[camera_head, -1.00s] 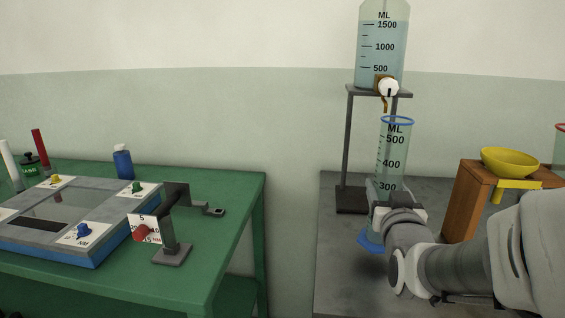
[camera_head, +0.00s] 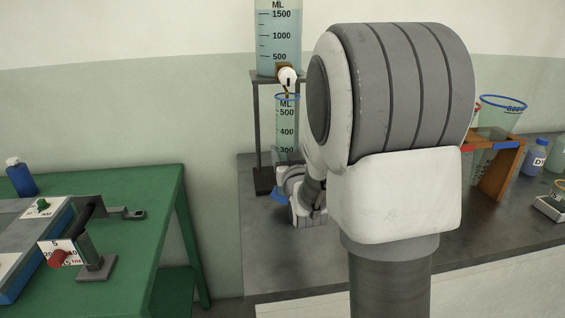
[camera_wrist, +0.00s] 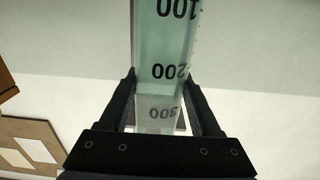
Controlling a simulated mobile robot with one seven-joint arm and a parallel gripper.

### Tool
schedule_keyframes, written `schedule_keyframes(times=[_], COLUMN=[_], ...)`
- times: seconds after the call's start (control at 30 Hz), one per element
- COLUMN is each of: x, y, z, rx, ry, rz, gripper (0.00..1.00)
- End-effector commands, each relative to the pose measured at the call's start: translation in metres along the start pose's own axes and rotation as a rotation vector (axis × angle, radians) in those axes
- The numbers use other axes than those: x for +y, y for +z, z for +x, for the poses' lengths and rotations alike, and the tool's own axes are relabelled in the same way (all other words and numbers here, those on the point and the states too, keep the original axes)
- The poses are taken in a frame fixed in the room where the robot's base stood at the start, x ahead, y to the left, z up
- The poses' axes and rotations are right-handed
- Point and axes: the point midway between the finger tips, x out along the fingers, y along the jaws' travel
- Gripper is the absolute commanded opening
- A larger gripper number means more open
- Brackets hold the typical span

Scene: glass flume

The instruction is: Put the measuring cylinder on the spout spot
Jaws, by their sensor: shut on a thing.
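The measuring cylinder (camera_head: 287,128) is clear, with black ML marks and a blue rim and foot. It stands upright in my gripper (camera_head: 288,176), under the tap (camera_head: 287,76) of the tall bottle on its stand. The wrist view shows the cylinder (camera_wrist: 163,70) between the two dark fingers of my gripper (camera_wrist: 165,112), which are shut on it. Its blue foot (camera_head: 279,196) is partly hidden by my gripper. I cannot tell whether the foot touches the grey bench. The spout spot itself is not visible.
The big bottle (camera_head: 279,40) stands on a dark metal stand (camera_head: 258,130). A wooden stand (camera_head: 500,170) with a blue-rimmed funnel (camera_head: 502,112) is at right. The green table (camera_head: 140,215) with the apparatus is at left, across a gap. My arm hides the middle of the bench.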

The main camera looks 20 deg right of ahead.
Motion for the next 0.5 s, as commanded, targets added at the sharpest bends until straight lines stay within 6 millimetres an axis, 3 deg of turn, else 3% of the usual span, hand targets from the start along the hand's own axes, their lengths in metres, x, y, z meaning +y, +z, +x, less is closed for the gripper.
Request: schedule_keyframes(times=[0.23,0.5], x=[0.000,0.000], y=[0.034,0.035], z=[0.005,0.004], rx=[-0.001,0.002], ry=[0.000,0.000], rz=[-0.001,-0.001], gripper=[0.03,0.03])
